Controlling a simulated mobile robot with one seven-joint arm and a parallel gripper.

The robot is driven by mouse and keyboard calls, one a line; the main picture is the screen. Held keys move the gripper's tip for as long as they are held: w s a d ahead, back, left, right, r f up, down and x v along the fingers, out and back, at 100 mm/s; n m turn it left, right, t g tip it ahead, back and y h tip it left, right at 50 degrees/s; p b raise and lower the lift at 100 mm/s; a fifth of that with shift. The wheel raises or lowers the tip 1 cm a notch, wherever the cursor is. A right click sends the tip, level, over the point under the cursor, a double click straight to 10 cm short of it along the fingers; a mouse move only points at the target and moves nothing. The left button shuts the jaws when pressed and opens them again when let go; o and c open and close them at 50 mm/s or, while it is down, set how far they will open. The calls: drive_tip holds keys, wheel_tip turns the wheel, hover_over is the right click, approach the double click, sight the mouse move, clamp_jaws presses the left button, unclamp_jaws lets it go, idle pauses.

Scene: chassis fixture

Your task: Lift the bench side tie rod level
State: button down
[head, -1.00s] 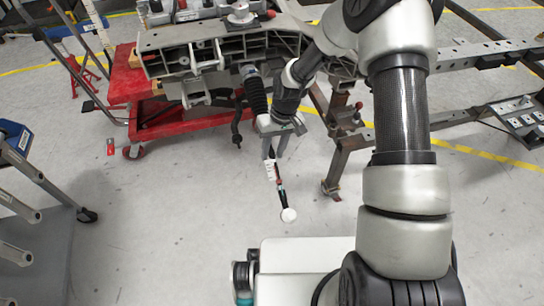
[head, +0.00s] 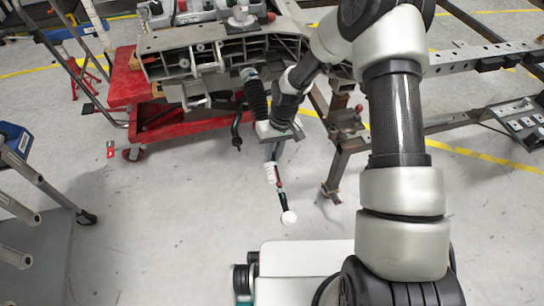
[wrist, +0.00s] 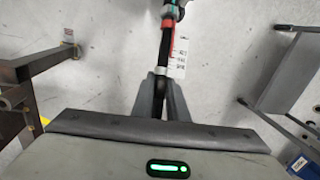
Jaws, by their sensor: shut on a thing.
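The tie rod (head: 283,200) is a thin black rod with a red part, a white tag and a round white end. In the head view it hangs down steeply below the black ribbed boot (head: 256,98) at the chassis, its white end low. My gripper (head: 271,155) is shut on the rod above the tag. In the wrist view the two grey fingers of my gripper (wrist: 161,92) close around the rod (wrist: 165,45), which runs away toward the top edge. The rod's far tip is cut off there. My wrist hides where the rod meets the boot.
The chassis (head: 215,50) rests above a red cart (head: 165,122) at the upper left. A brown steel stand (head: 338,155) is close to the right of the rod. A grey-legged frame (head: 40,180) is at far left. The floor around the rod's end is clear.

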wheel_tip(320, 180, up, 11)
drive_tip(key=s+g+h+p, duration=0.1)
drive_tip(key=g+p, duration=0.3)
drive_tip(key=p, duration=0.1)
drive_tip(key=shift+s+d+f+m+g, duration=0.2)
drive_tip(key=shift+s+d+m+g, duration=0.1)
drive_tip(key=shift+s, duration=0.1)
drive_tip(key=shift+a, duration=0.1)
drive_tip(key=c, duration=1.7)
unclamp_jaws()
drive_tip(key=shift+c, duration=0.2)
drive_tip(key=shift+s+f, duration=0.1)
drive_tip(key=p+v, duration=0.2)
drive_tip(key=v, duration=1.5)
drive_tip(key=shift+r, duration=0.2)
